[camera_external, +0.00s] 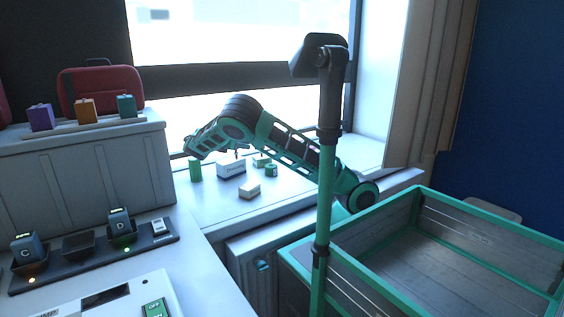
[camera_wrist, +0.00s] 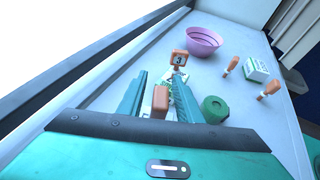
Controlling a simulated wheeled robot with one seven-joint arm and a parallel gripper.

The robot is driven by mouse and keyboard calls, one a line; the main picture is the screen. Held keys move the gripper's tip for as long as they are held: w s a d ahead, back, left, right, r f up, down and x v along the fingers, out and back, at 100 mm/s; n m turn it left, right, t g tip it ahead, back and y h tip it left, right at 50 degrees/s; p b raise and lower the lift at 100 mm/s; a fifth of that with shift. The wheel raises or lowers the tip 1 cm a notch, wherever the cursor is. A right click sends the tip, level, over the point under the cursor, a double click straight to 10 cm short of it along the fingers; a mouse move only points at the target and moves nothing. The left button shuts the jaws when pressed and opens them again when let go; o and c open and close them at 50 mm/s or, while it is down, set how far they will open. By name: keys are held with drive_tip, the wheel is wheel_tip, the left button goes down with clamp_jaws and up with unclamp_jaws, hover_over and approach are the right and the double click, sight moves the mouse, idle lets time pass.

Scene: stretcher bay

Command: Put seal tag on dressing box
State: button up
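In the wrist view my gripper (camera_wrist: 160,78) has its two teal fingers spread apart, with a visible gap between the tips. An orange tag marked 3 (camera_wrist: 179,58) shows just beyond the right fingertip. An orange block (camera_wrist: 155,103) and part of a white and green item show between the fingers; nothing is clearly clamped. In the outside view my gripper (camera_external: 190,150) is over the left end of the sill. A white box with a dark printed label (camera_external: 231,169), perhaps the dressing box, stands on the sill to its right. I cannot tell which piece is the seal tag.
A smaller white box (camera_external: 249,190) and a green cylinder (camera_external: 195,171) are on the sill. The wrist view shows a pink bowl (camera_wrist: 203,42), a green roll (camera_wrist: 215,108) and a white-green box (camera_wrist: 257,70) between orange pieces. A dark charger strip (camera_external: 80,262) lies on the left counter.

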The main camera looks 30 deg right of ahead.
drive_tip(key=v, duration=0.4)
drive_tip(key=shift+s+a+r, duration=0.1)
drive_tip(key=shift+a+r, duration=0.1)
drive_tip(key=shift+a, duration=0.15)
wheel_tip(320, 180, up, 6)
drive_tip(key=shift+a+f, duration=0.1)
drive_tip(key=shift+f, duration=0.15)
drive_tip(key=shift+r, duration=0.8)
